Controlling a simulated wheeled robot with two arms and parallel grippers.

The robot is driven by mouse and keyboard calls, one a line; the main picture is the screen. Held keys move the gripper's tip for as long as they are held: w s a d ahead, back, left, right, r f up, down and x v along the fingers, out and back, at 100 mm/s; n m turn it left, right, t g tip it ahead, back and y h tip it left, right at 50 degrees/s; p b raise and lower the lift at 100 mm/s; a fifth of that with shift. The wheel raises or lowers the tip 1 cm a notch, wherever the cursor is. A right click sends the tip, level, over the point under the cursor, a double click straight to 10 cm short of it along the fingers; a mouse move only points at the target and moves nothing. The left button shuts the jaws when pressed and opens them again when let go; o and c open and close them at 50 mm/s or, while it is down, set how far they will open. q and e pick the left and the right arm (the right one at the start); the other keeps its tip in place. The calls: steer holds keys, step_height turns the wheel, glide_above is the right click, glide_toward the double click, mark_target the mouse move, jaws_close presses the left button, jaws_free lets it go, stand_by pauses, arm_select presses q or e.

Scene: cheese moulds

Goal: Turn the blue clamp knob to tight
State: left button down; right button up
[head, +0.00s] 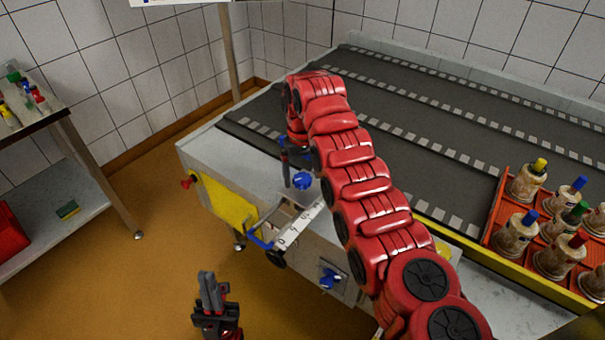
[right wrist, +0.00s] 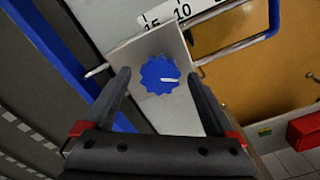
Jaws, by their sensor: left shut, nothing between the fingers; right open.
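The blue clamp knob (head: 302,181) sits on a metal plate beside the white number scale (head: 297,229). In the right wrist view the scalloped knob (right wrist: 160,75) faces me, its white mark pointing right, on the grey plate (right wrist: 182,118). My right gripper (head: 293,172) is over the knob. In the right wrist view its open fingers (right wrist: 158,74) lie on either side of the knob, with gaps showing; whether they reach its height I cannot tell. My left gripper (head: 207,279) is shut and empty, in front of the machine, away from the knob.
Another blue knob (head: 328,278) is on the machine's front panel. A blue-ended guide bar (head: 262,238) sticks out beside the scale. The dark conveyor (head: 400,130) lies behind. An orange crate (head: 494,214) of moulds with coloured tops stands right. Open floor lies left.

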mark_target(302, 178)
step_height(302, 178, up, 6)
steer(key=shift+f, duration=0.1)
step_height(302, 178, up, 12)
steer(key=p, duration=1.1)
steer(key=shift+f+p, duration=0.2)
steer(key=shift+p, duration=0.1)
steer(key=shift+s+f, duration=0.1)
